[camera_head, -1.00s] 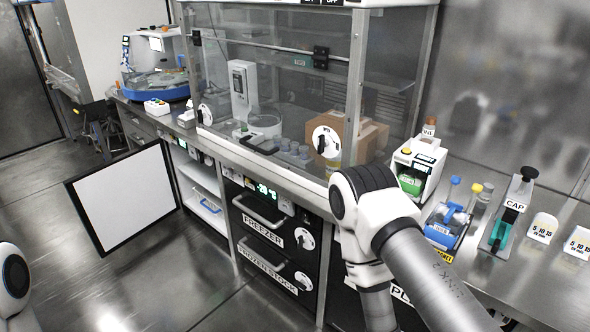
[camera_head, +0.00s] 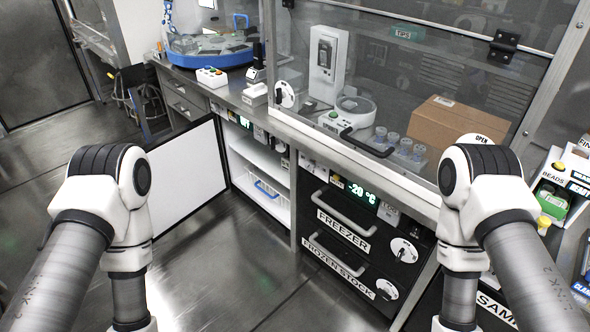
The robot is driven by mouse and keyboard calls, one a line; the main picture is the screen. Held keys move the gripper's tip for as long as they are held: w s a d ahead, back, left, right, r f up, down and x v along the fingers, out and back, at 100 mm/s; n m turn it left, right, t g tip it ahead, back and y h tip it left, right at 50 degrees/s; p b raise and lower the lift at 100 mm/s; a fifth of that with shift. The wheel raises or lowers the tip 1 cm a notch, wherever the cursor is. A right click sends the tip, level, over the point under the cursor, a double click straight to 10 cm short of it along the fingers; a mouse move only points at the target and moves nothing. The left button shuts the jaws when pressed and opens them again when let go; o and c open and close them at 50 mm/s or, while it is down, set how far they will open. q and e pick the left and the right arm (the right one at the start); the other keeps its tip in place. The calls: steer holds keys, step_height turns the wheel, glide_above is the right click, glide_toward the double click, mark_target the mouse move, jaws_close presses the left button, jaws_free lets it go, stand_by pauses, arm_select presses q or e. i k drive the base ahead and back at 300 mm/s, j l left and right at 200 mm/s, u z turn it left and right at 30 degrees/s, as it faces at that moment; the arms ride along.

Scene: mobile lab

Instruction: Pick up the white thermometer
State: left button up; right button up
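I cannot make out with certainty which thing is the white thermometer. A small white and black device (camera_head: 255,92) stands on the counter left of the glass hood; it is too small to identify. A tall white box with a dark display (camera_head: 326,54) stands behind the hood glass. Both my arms show at the left and right of the head view, with their forearms running down out of the bottom edge. Neither gripper is in view.
An open cabinet (camera_head: 262,172) with white shelves has its door (camera_head: 187,172) swung out left. The freezer drawers (camera_head: 345,238) are shut. A button box (camera_head: 211,77) and blue-based machine (camera_head: 210,48) stand on the left counter. A cardboard box (camera_head: 455,124) sits inside the hood. Floor is clear in front.

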mark_target(285, 162)
steer(key=i+j+z, duration=0.3)
steer(key=z, duration=0.15)
steer(key=i+j+z, duration=0.2)
steer(key=j+z, duration=0.2)
steer(key=i+j+z, duration=0.15)
steer(key=j+z, duration=0.3)
steer(key=i+j, duration=0.1)
steer(key=j, duration=0.3)
steer(key=i+j, duration=0.15)
steer(key=j, duration=0.3)
steer(key=i+j+z, duration=0.1)
steer(key=j, duration=0.3)
steer(key=i+j, duration=0.1)
steer(key=j, duration=0.3)
steer(key=i+j, duration=0.1)
steer(key=j, duration=0.35)
